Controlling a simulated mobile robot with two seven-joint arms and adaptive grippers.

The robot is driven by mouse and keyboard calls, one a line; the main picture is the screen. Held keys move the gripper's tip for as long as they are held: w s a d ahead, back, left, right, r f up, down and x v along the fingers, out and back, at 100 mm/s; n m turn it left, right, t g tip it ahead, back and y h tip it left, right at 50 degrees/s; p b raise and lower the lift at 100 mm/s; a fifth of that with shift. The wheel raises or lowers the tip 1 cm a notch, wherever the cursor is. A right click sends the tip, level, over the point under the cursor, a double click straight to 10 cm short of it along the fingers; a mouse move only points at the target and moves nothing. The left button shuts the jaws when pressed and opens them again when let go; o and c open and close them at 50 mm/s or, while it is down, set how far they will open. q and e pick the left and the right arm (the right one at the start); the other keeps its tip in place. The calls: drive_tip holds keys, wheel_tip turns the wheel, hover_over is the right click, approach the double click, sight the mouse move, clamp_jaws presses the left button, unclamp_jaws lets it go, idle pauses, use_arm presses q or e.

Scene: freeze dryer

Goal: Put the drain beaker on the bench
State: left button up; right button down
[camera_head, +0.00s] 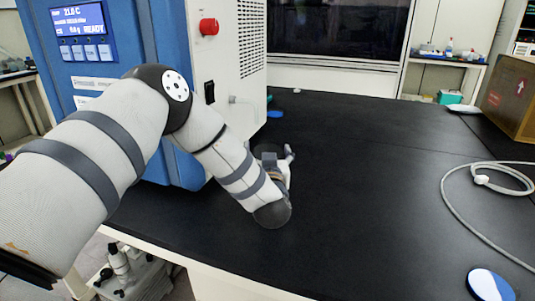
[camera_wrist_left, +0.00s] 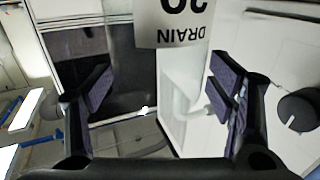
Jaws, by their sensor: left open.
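The drain beaker cannot be made out for sure in either view. In the left wrist view a white label (camera_wrist_left: 183,22) reads DRAIN upside down with a number, cut off by the top edge; I cannot tell what it is fixed to. My left gripper (camera_wrist_left: 158,75) is open, its two purple-padded fingers apart, with the label beyond and above the gap. Nothing is clearly held between the fingers. In the head view this gripper (camera_head: 279,160) is over the black bench (camera_head: 350,190), beside the freeze dryer (camera_head: 222,75), partly hidden by my wrist. My right gripper is not in view.
A dark round knob (camera_wrist_left: 298,110) shows at the right of the wrist view. A white hose (camera_head: 447,200) lies on the bench at right, with a blue and white object (camera_head: 490,285) at the front and a cardboard box (camera_head: 511,98) at the far right. The bench middle is clear.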

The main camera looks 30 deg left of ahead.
use_arm(q)
drive_tip(key=shift+s+d+r, duration=0.2)
drive_tip(key=shift+r, duration=0.05)
drive_tip(key=p+v, duration=0.1)
drive_tip(key=v, duration=0.9)
drive_tip(key=shift+s+d, duration=0.2)
drive_tip(key=shift+s, duration=0.1)
drive_tip(key=shift+s+d, duration=0.2)
drive_tip(key=shift+s, duration=0.15)
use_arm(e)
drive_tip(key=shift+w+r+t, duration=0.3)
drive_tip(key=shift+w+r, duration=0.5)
use_arm(q)
drive_tip(key=shift+f, duration=0.15)
